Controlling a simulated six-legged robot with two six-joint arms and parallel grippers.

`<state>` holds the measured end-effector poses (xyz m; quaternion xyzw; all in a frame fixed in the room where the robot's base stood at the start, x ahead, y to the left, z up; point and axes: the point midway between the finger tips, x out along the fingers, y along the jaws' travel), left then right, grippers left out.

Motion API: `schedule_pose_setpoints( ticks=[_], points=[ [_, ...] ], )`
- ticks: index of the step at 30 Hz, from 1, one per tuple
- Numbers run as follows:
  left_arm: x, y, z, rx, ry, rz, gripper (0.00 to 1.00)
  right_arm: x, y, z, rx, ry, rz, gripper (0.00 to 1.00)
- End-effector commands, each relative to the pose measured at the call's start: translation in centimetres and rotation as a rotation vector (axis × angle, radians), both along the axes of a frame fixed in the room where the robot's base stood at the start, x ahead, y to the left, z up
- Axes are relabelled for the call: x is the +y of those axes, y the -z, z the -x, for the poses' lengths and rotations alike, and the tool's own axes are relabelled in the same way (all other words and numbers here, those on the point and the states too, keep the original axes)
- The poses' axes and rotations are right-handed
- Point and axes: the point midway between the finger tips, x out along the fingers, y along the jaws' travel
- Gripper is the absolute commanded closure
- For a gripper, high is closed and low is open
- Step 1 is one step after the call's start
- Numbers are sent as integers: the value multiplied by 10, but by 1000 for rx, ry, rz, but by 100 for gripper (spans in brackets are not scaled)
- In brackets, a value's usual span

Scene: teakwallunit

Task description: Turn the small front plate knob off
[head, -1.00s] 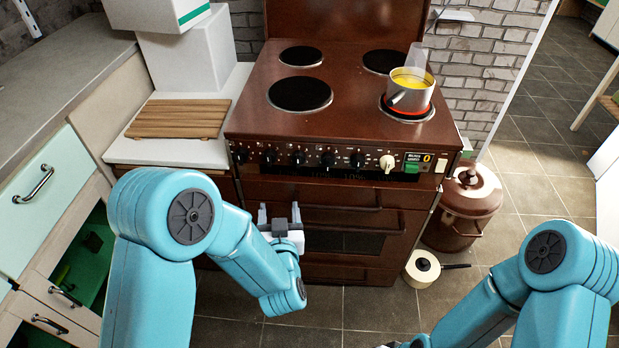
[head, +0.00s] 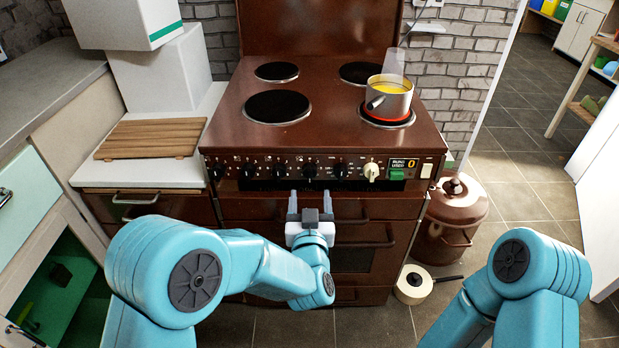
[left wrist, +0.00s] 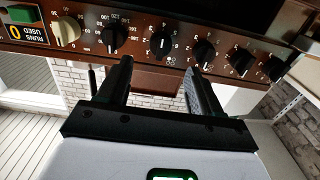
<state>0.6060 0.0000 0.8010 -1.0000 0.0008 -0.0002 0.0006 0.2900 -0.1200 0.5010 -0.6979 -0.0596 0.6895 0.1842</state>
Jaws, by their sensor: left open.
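The brown stove (head: 326,82) carries a front row of black knobs and one cream knob (head: 371,171). The front right plate (head: 388,117) glows red under a pot (head: 389,98) with yellow contents. My left gripper (head: 310,203) is open and empty before the panel, a little below the row. Its fingers point at a black knob (head: 309,171), which also shows beyond the gap between the fingers in the left wrist view (left wrist: 160,44). They are apart from it. I cannot tell which knob serves which plate. My right gripper is out of view.
Oven door handles (head: 365,240) stick out under the panel near my left gripper. A brown lidded pot (head: 452,212) and a cream pan (head: 413,284) stand on the floor at right. A counter with a wooden board (head: 151,138) adjoins the stove on the left.

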Motion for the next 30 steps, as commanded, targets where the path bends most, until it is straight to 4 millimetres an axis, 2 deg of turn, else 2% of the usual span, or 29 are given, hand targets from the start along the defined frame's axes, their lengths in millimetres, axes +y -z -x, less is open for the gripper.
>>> schedule_pose_setpoints(
  ticks=[1, 6, 10, 15, 23, 28, 29, 30],
  points=[
    [1, 0, -13, -1, -4, 3, 35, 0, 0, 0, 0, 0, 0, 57],
    [2, 1, -48, -1, -4, 2, 35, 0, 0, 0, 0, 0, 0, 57],
    [1, 1, -66, 0, -3, 0, 35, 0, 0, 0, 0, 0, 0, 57],
    [1, 0, -77, 0, -1, 0, 35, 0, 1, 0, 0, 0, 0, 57],
    [1, 0, -78, 0, -1, 0, 35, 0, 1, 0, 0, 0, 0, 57],
    [1, 0, -77, 0, -2, 0, 87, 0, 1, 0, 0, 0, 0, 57],
    [1, 0, -77, 0, -2, 0, 91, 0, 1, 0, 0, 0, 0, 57],
    [1, 0, -77, 0, -2, 0, 91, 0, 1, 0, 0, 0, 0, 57]
  ],
)
